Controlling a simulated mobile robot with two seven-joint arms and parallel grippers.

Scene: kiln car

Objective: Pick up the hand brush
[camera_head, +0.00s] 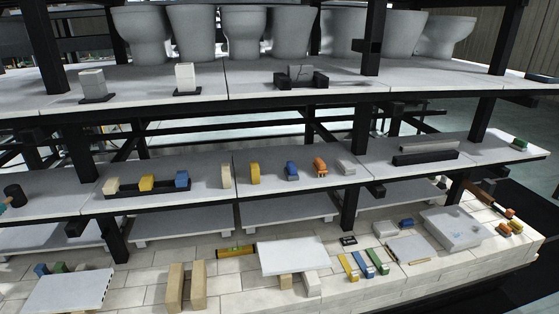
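I cannot pick out the hand brush with certainty. A long, thin brown and dark object (481,192) lies on the pale brick deck at the far right, beside small orange pieces. It may be the brush, but it is too small to tell. Neither of my grippers is in the head view, so I cannot see what they hold.
A black-framed rack has a middle shelf (205,183) with coloured blocks and an upper shelf (240,90) with toilet bowls. Black posts (350,205) stand between.

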